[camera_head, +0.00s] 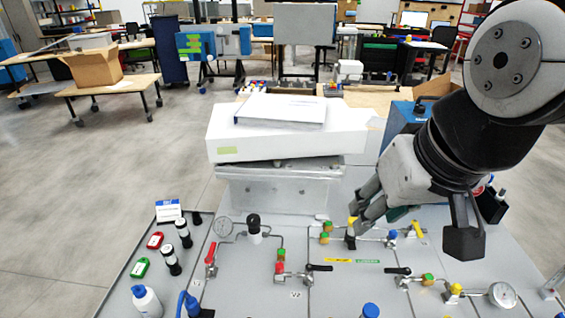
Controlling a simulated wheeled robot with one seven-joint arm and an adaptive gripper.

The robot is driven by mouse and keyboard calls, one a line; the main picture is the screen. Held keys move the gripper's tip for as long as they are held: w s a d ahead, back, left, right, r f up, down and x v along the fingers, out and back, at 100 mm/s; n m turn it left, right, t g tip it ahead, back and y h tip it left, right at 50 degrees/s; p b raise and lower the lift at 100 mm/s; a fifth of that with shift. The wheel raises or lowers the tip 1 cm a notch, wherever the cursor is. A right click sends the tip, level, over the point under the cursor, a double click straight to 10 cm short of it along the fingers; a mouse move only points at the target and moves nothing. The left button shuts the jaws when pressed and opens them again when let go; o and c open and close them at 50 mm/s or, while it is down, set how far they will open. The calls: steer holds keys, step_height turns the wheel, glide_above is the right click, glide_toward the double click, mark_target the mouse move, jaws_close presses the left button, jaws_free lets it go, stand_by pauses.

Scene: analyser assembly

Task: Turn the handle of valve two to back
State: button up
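A panel (250,297) with pipework and several valves lies below me. My gripper (359,216) points down and left, its grey fingertips close beside a yellow-topped black part (351,236) at the panel's middle. I cannot tell whether they touch it, and the gap between the fingers is not clear. A valve with a black handle (320,267) pointing right sits at the panel's centre, above a small white label (295,294) too small to read surely. Another black handle (397,271) pointing left is further right. I cannot tell which handle is valve two's.
A white box (285,135) is behind the panel. Bottles, including a white one (146,301), and red and green tags line the left edge.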

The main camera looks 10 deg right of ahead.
steer(key=w+a+f+m+g+y+p, duration=0.1)
steer(key=w+f+m+g+p, duration=0.15)
steer(key=w+m, duration=0.35)
steer(key=m+g+h+p, duration=0.1)
steer(key=m+g+p, duration=0.15)
steer(key=m, duration=1.15)
glide_above(323, 267)
step_height(323, 267, down, 18)
steer(key=f, duration=0.1)
step_height(323, 267, down, 13)
steer(key=shift+f+p, duration=0.1)
steer(key=shift+p, duration=0.25)
jaws_close()
